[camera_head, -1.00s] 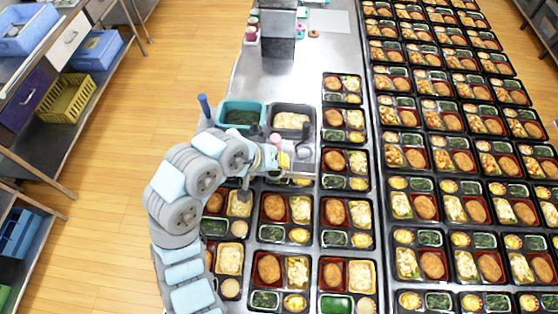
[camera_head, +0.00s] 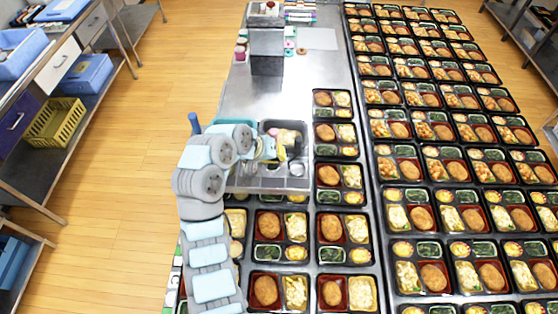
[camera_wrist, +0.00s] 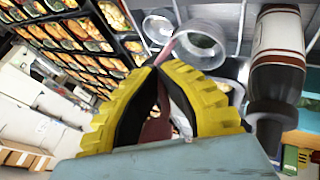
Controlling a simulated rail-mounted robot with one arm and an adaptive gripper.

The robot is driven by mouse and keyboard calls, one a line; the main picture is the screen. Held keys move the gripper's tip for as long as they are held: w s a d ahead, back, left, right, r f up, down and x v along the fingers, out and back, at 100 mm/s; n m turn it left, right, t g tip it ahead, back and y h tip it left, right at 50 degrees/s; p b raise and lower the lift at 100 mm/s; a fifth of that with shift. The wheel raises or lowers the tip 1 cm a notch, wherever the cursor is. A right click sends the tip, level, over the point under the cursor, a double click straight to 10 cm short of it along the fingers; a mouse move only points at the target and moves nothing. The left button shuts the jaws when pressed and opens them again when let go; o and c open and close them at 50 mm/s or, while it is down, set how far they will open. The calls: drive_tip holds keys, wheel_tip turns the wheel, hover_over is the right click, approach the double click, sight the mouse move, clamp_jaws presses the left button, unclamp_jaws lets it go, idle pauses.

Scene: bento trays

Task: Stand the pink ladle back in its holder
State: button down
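My gripper (camera_wrist: 160,72) has yellow ribbed fingers whose tips meet around a thin pink handle, which I take for the pink ladle (camera_wrist: 153,130). A pink strip rises past the fingertips toward the round metal cups. In the head view my gripper (camera_head: 282,153) is over the back of the steel serving station, with pink (camera_head: 288,134) showing just behind it over a food pan. One round clear or metal cup (camera_wrist: 203,48) is just beyond the fingertips, with another (camera_wrist: 160,26) to its left. I cannot tell which is the holder. The ladle's bowl is not clear.
A brown and white bottle-like object (camera_wrist: 278,62) stands close right of my gripper, with a dark ring below it. A blue upright handle (camera_head: 194,123) is left of the arm. Filled bento trays (camera_head: 331,228) crowd the counter front and right. Bare counter (camera_head: 290,92) lies behind.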

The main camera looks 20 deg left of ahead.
drive_tip(key=shift+w+a+f, duration=0.25)
drive_tip(key=shift+w+f, duration=0.85)
drive_tip(key=shift+f, duration=0.2)
drive_tip(key=shift+w+f, duration=0.15)
drive_tip(key=shift+f, duration=0.2)
drive_tip(key=shift+a+f+p, duration=0.1)
drive_tip(key=shift+f+p, duration=0.35)
drive_tip(key=shift+f, duration=0.8)
drive_tip(key=shift+f, duration=0.2)
drive_tip(key=c, duration=1.2)
unclamp_jaws()
drive_tip(key=shift+c, duration=0.2)
